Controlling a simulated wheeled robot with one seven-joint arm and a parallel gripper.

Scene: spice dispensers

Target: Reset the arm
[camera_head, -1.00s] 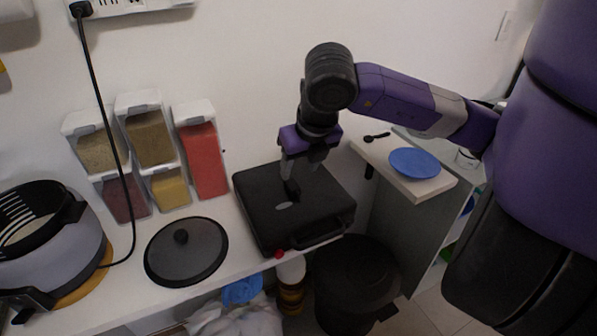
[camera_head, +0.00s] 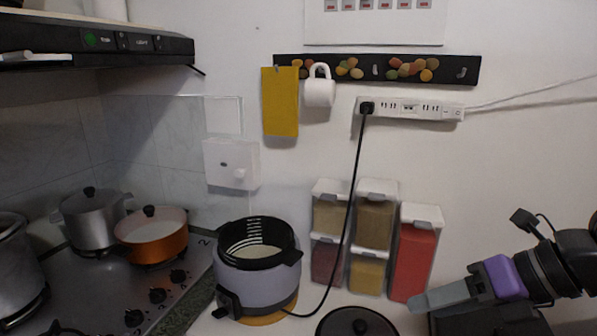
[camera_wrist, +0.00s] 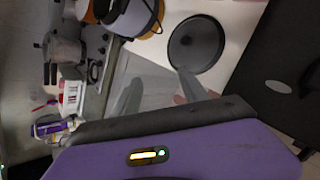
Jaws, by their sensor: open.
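My gripper (camera_head: 432,299) is at the lower right of the head view, in front of the spice dispensers' right end, pointing left. In the wrist view its two fingers (camera_wrist: 160,95) are spread apart with nothing held between them. The spice dispensers stand against the wall: a red one (camera_head: 413,262), a brown one (camera_head: 372,224), a tan one (camera_head: 329,218), a yellow one (camera_head: 367,276) and a dark red one (camera_head: 325,262). The fingertips look close to the red dispenser in the picture; I cannot tell the gap.
A black lid (camera_head: 355,324) lies on the counter; it also shows in the wrist view (camera_wrist: 196,44). A black case (camera_wrist: 285,65) is at the right there. A rice cooker (camera_head: 257,283) has a cord hanging from the power strip (camera_head: 410,108). Pots (camera_head: 150,236) stand on the stove.

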